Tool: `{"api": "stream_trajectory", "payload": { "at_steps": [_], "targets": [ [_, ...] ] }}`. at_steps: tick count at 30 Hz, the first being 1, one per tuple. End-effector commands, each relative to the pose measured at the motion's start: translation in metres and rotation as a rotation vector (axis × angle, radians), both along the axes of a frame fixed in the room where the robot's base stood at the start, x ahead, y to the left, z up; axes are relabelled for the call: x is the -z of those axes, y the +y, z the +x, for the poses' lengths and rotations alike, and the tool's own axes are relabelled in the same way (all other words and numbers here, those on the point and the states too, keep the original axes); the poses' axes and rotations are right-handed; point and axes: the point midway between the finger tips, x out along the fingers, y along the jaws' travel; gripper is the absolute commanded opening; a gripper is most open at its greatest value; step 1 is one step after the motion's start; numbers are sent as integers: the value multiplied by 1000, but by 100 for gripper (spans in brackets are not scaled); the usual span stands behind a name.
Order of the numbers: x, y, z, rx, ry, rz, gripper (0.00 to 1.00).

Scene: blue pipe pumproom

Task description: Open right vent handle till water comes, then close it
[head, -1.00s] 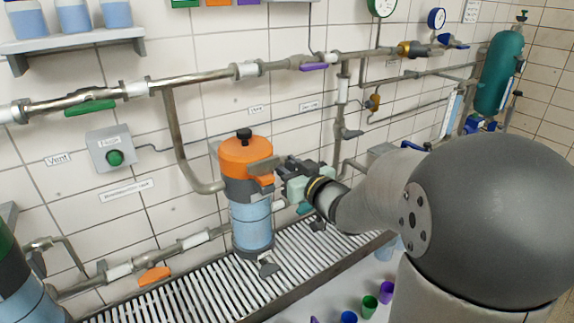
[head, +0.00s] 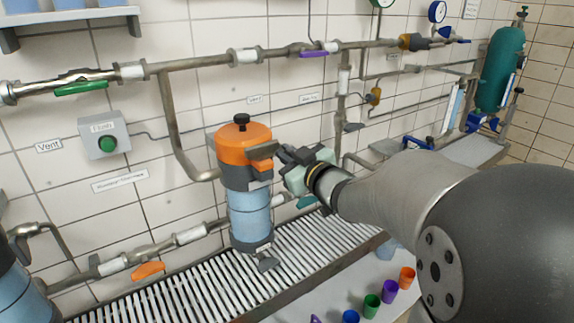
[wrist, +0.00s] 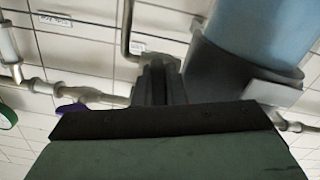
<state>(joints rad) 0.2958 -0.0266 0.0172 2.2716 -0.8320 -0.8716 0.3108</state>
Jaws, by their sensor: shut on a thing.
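A canister (head: 250,206) with an orange top, a grey collar and a light blue body stands against the wall over the grated drain. A black knob (head: 241,120) sits on its top. Whether this lever is the right vent handle cannot be told. In the wrist view, the fingers (wrist: 158,82) are close together beside the canister (wrist: 250,35), and their tips are hard to make out. No water shows.
Pipes with a green handle (head: 81,88) and a purple handle (head: 313,53) run along the wall. A grey box with a green button (head: 108,144) is at left. Several coloured cups (head: 371,305) stand below right. The drain grate (head: 180,297) is clear in front.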

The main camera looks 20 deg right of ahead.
Motion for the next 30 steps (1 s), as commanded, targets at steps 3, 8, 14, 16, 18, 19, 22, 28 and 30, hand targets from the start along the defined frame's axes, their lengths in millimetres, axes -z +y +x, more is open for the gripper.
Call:
{"api": "stream_trajectory", "payload": {
  "at_steps": [3, 8, 14, 16, 18, 19, 22, 28, 30],
  "targets": [
    [6, 1, 0, 0, -33, -90, 0],
    [5, 1, 0, 0, -68, -200, 0],
    [4, 1, 0, 1, -102, -303, 0],
    [4, 1, 0, 0, -109, -329, 0],
    [4, 2, -1, 1, -115, -349, 0],
    [3, 2, -1, 0, -117, -356, 0],
    [3, 2, -1, 0, -123, -373, 0],
    [2, 2, -1, 0, -126, -383, 0],
    [2, 2, -1, 0, -126, -383, 0]
  ]
}}
